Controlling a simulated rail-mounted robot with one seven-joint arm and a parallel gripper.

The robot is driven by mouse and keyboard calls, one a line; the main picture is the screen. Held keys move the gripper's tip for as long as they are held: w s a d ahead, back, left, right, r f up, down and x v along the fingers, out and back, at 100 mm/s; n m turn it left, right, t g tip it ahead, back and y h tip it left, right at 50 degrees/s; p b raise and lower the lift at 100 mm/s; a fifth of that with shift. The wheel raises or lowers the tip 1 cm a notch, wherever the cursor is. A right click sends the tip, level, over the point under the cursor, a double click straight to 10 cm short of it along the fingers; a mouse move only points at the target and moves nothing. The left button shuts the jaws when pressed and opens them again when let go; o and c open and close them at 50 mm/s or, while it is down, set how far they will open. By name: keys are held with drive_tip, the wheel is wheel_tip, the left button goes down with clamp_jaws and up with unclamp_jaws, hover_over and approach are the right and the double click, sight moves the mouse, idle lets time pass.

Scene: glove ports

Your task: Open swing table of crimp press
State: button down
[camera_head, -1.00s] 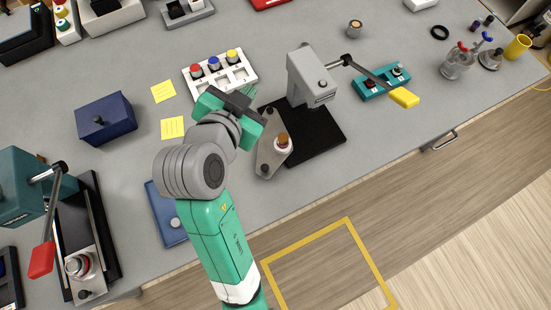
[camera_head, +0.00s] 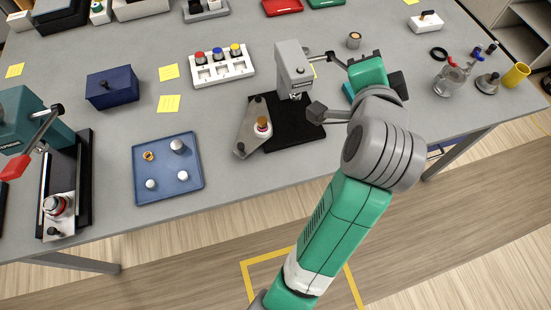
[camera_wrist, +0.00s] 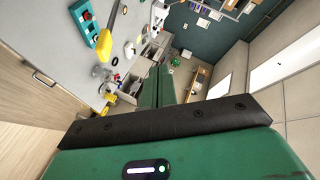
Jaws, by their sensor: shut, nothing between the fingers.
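Two presses stand on the table in the head view. The grey press (camera_head: 293,68) has a black base (camera_head: 297,131) and a dark lever (camera_head: 322,58), whose far end is hidden behind my arm. Its grey swing plate (camera_head: 246,138) sticks out to the left of the base and carries a cup with an orange-brown top (camera_head: 263,127). The teal press (camera_head: 32,120) at the left has a red-handled lever. My gripper (camera_head: 396,86) is right of the grey press, apart from the swing plate, partly hidden by my wrist. Its green fingers (camera_wrist: 166,84) are together and empty in the wrist view.
A blue tray (camera_head: 168,196) with small parts and a navy box (camera_head: 112,88) lie left of the grey press. Glass jars (camera_head: 446,82) and a yellow cup (camera_head: 515,75) stand at the right. Bare table lies in front of the swing plate.

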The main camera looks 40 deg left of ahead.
drive_tip(key=s+a+f+m+g+y+b, duration=0.1)
drive_tip(key=s+a+f+m+g, duration=0.2)
drive_tip(key=f, duration=0.9)
drive_tip(key=s+a+f+m+g+y+b, duration=0.1)
drive_tip(key=a+f+g, duration=0.5)
drive_tip(key=f, duration=0.6)
drive_tip(key=s+a+f+m+g+y+b, duration=0.1)
drive_tip(key=s+a+f+m+g+b, duration=0.1)
drive_tip(key=s+a+f+m+g, duration=0.3)
drive_tip(key=shift+s+a+f+m+g+b, duration=0.1)
drive_tip(key=shift+a+f, duration=0.4)
drive_tip(key=shift+f, duration=0.7)
drive_tip(key=shift+s+a+f+m+g+b, duration=0.1)
drive_tip(key=shift+a+f, duration=0.45)
drive_tip(key=shift+f, duration=0.6)
drive_tip(key=shift+s+a+f+m+g+b, duration=0.1)
drive_tip(key=shift+a+f, duration=0.4)
drive_tip(key=shift+f, duration=0.7)
drive_tip(key=a, duration=0.2)
drive_tip(key=shift+s+a+r, duration=0.15)
drive_tip(key=shift+a+r, duration=0.05)
drive_tip(key=shift+a, duration=0.6)
drive_tip(key=shift+r, duration=0.1)
